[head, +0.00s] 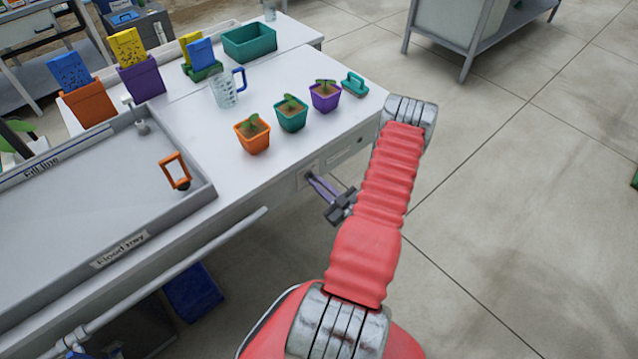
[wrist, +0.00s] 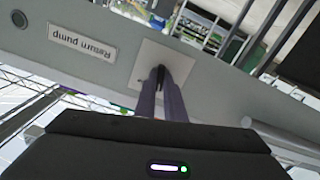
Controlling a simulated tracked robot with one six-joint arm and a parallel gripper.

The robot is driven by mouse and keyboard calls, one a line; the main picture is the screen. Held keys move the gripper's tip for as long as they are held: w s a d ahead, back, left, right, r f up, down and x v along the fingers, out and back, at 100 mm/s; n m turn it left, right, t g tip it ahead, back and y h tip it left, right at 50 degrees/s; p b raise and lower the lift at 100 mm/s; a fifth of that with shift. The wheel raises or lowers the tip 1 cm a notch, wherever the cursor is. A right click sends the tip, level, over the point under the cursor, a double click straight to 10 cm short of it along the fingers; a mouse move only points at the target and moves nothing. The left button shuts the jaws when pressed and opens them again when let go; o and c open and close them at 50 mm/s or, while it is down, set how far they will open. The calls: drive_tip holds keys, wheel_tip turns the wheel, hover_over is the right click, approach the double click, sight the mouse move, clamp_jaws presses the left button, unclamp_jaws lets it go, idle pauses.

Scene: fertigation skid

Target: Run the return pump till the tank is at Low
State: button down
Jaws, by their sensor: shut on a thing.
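The front panel of the bench carries a "Return pump" label (wrist: 82,42), upside down in the wrist view. Beside it is a pale switch plate (wrist: 178,58), which also shows in the head view (head: 303,180). My gripper (wrist: 162,74) reaches the plate with its two purple-grey fingers close together, shut on the small dark switch at the plate's middle. The fingertips hide most of the switch, so I cannot tell its position. In the head view my gripper (head: 311,180) is at the bench front, partly behind my red arm. No tank marked Low can be made out.
A grey flood tray (head: 190,206) with a fill line and an orange-framed piece (head: 175,171) lies on the left. Orange (head: 253,144), teal (head: 291,121) and purple (head: 325,105) plant pots and a jug (head: 224,90) stand on the bench.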

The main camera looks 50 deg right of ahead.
drive_tip(key=n, duration=0.6)
drive_tip(key=shift+f, duration=0.15)
idle(0.3)
drive_tip(key=c, duration=1.8)
unclamp_jaws()
drive_tip(key=shift+c, duration=0.2)
drive_tip(key=shift+s, duration=0.1)
drive_tip(key=v, duration=1.3)
drive_tip(key=shift+s, duration=0.3)
drive_tip(key=shift+a, duration=0.1)
